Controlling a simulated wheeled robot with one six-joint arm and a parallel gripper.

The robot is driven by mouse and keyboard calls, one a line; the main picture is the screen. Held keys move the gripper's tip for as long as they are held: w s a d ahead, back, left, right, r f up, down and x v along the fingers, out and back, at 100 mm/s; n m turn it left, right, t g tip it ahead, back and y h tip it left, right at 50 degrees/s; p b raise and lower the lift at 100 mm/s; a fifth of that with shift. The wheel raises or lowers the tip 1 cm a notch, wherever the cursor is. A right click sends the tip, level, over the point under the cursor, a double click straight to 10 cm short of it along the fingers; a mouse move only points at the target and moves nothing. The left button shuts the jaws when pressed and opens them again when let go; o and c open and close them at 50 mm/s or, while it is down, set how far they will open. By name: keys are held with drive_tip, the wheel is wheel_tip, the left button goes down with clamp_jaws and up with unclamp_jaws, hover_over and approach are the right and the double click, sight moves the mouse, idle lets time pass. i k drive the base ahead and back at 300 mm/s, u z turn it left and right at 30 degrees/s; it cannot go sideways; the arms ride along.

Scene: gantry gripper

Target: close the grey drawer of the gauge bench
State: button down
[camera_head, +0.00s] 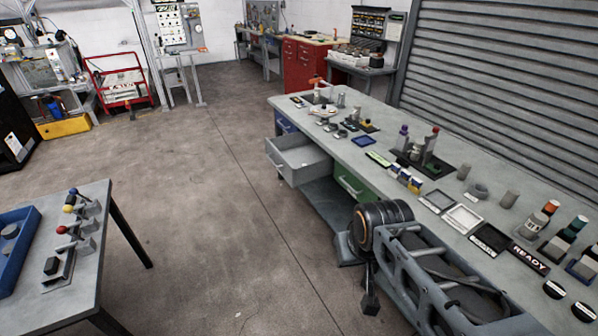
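The grey drawer (285,168) of the gauge bench (385,150) is pulled out to the left, with its empty-looking tray showing. It sits between a blue drawer (285,124) and a green drawer (350,184), which both look shut. My arm comes in from the lower right. A small dark end, which seems to be my gripper (370,300), hangs low beyond the big black joint. It is apart from the grey drawer, to the lower right in the picture. Its fingers are too small and dark to tell open from shut.
Gauges, trays and a READY sign (529,258) cover the bench top. A side table (90,265) with a blue tray (14,245) and several knobbed items stands at the lower left. The concrete floor (205,190) between table and bench is clear.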

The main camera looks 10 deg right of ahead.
sight(287, 153)
drive_tip(key=i, duration=0.95)
drive_tip(key=u, duration=0.9)
drive_tip(key=i, duration=0.7)
drive_tip(key=u, duration=0.5)
